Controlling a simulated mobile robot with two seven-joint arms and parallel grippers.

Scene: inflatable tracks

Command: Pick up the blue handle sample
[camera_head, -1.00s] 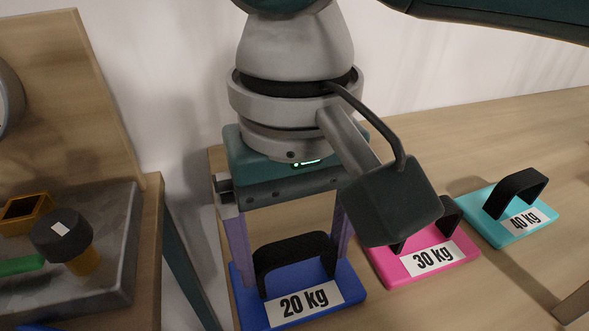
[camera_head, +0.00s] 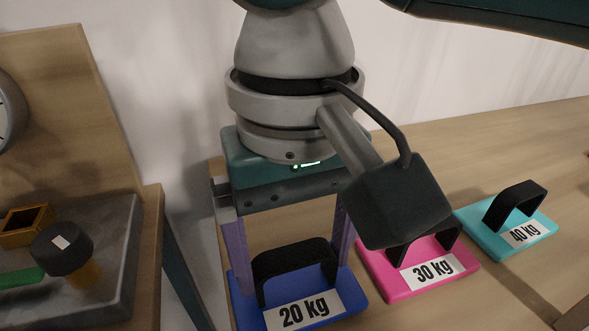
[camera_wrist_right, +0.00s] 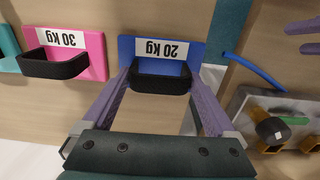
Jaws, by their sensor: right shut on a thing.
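The blue handle sample (camera_head: 345,300) is a blue plate with a black arched handle and a white "20 kg" label. It is at the bottom middle of the head view and the top middle of the wrist view (camera_wrist_right: 128,45). My right gripper (camera_head: 296,270) points down at it. Its two purple fingers stand at either side of the black handle and are shut on it (camera_wrist_right: 160,76). I cannot tell whether the plate touches the table. At the right edge of the wrist view, purple finger shapes (camera_wrist_right: 306,36) look like my left gripper, cut off by the frame.
A pink sample (camera_head: 385,283) labelled "30 kg" sits close to the right of the blue one, partly behind my wrist. A cyan sample (camera_head: 485,226) labelled "40 kg" is farther right. A separate bench with a grey slab (camera_head: 115,270) and a dark knob (camera_head: 62,248) stands left.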

